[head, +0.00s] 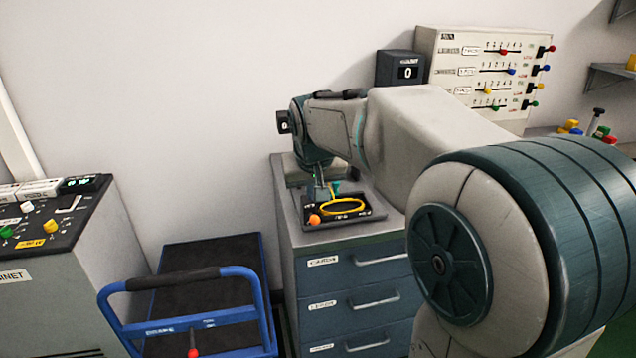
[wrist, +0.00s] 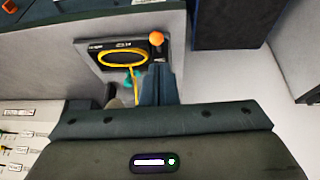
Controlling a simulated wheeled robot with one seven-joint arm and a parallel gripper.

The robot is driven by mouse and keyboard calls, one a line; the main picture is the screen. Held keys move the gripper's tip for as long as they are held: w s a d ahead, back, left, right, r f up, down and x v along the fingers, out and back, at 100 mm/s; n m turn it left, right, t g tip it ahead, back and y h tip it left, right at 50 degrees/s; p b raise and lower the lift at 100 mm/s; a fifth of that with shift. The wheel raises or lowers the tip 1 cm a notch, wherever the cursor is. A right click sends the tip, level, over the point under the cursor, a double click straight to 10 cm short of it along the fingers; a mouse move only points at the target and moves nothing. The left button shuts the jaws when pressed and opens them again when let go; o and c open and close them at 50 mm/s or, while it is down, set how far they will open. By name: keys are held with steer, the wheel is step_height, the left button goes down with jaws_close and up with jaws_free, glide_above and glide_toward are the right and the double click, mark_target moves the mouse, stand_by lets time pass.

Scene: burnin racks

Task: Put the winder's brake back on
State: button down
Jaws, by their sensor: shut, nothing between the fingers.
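The winder (head: 370,213) is a dark, low unit on top of a grey drawer cabinet, with a yellow ring (head: 344,206) on its top. An orange ball knob (head: 315,219) stands at its left front corner; it also shows in the wrist view (wrist: 156,38), beyond my fingertips. I cannot tell which part is the brake, or its position. My gripper (head: 320,194) is pointed down just behind the knob, beside the ring. In the wrist view my gripper (wrist: 158,70) has its fingers together, empty and apart from the knob. A yellow and teal part (wrist: 130,78) shows beside the fingers.
The drawer cabinet (head: 352,256) has blue drawers with handles. A blue cart (head: 205,325) stands left of it, near a control console (head: 65,235). A panel with coloured sliders (head: 478,75) and a small counter box (head: 400,67) are behind my arm.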

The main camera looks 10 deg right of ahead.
mark_target(314, 218)
steer(key=x, duration=0.9)
steer(key=shift+s+d, duration=0.15)
steer(key=shift+d, duration=0.05)
